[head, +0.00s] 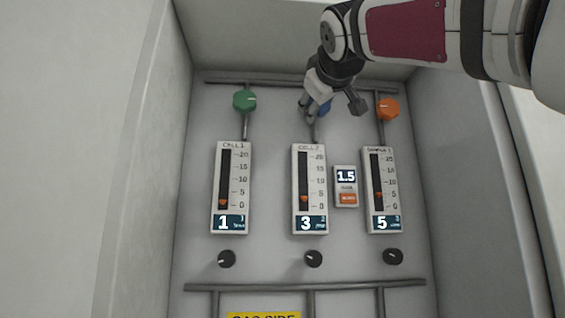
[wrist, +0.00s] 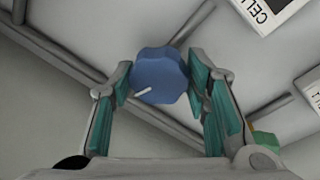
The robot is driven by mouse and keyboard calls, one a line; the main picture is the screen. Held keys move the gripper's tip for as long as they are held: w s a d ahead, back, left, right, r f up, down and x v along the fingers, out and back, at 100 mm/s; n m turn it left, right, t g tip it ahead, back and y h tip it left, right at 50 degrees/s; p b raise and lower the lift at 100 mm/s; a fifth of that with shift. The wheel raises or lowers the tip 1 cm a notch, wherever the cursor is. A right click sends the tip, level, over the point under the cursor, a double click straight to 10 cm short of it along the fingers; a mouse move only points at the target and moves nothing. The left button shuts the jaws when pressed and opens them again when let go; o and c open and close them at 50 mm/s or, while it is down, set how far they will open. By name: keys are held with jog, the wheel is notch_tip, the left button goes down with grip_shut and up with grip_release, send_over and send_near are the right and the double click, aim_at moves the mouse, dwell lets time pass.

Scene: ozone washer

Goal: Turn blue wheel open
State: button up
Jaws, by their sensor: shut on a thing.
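The blue wheel (wrist: 160,76) is a lobed knob with a white pointer line, which points to the lower left in the wrist view. In the head view the blue wheel (head: 325,107) shows only in part behind my gripper, above the middle gauge. My gripper (wrist: 163,88) has its teal-padded fingers on either side of the blue wheel and is shut on it. In the head view my gripper (head: 312,108) reaches down to the wheel from the upper right and hides much of it.
A green wheel (head: 245,101) is at left and an orange wheel (head: 388,109) at right, near my arm. Below are gauges numbered 1 (head: 231,188), 3 (head: 309,190) and 5 (head: 382,190), a small display (head: 346,186) and black knobs (head: 314,259). Side walls enclose the panel.

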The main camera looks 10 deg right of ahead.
jog(key=m, duration=0.4)
jog(key=shift+w+f+g+h, duration=0.1)
jog(key=shift+g+h, duration=0.2)
jog(key=m, duration=0.4)
jog(key=shift+h, duration=0.3)
jog(key=m, duration=0.4)
jog(key=shift+g+p, duration=0.3)
jog(key=shift+p, duration=0.05)
jog(key=shift+m+p, duration=0.35)
jog(key=shift+m, duration=1.15)
jog(key=shift+m+g, duration=0.3)
jog(key=o, duration=1.2)
